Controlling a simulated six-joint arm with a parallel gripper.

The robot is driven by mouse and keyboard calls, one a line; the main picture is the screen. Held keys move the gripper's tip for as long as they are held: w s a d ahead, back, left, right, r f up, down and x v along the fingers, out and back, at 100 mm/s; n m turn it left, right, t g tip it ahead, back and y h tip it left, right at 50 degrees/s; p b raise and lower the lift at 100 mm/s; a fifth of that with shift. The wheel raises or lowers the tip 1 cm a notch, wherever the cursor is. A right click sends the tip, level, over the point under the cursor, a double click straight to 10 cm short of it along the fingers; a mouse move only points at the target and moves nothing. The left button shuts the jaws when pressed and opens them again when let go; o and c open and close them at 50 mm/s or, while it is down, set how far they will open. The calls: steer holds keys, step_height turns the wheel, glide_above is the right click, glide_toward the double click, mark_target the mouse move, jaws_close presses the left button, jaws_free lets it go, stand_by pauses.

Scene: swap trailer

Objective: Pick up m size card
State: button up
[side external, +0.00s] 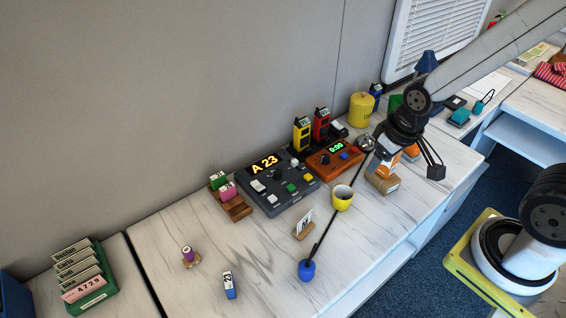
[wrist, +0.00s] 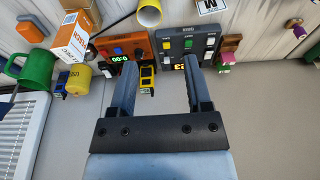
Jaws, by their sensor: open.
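The m size card (side external: 305,222) is a small white card with a dark letter, standing in a light wooden holder on the white marbled desk, left of a yellow mug. In the wrist view a white card with a black letter (wrist: 209,6), upside down there, is cut by the top edge. My gripper (wrist: 158,68) is open and empty, with its two fingers apart and pointing towards the devices. In the side view my gripper (side external: 388,145) is above the back right of the desk, well right of the card and apart from it; its fingertips are hard to make out.
A yellow mug (side external: 343,198) and a blue pot (side external: 307,269) with a long dark stick stand near the card. Behind are a grey console (side external: 277,186), an orange timer box (side external: 333,158) and a yellow canister (side external: 361,110).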

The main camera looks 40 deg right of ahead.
steer(key=n+t+h, duration=0.5)
steer(key=n+h, duration=0.5)
steer(key=n, duration=1.2)
glide_toward(305, 218)
steer(key=d, duration=0.1)
steer(key=shift+a+f+x, duration=0.1)
steer(key=shift+x, duration=0.75)
steer(key=shift+a+f+x, duration=0.1)
steer(key=shift+x, duration=0.75)
steer(key=shift+w, duration=0.15)
steer(key=shift+x, duration=2.55)
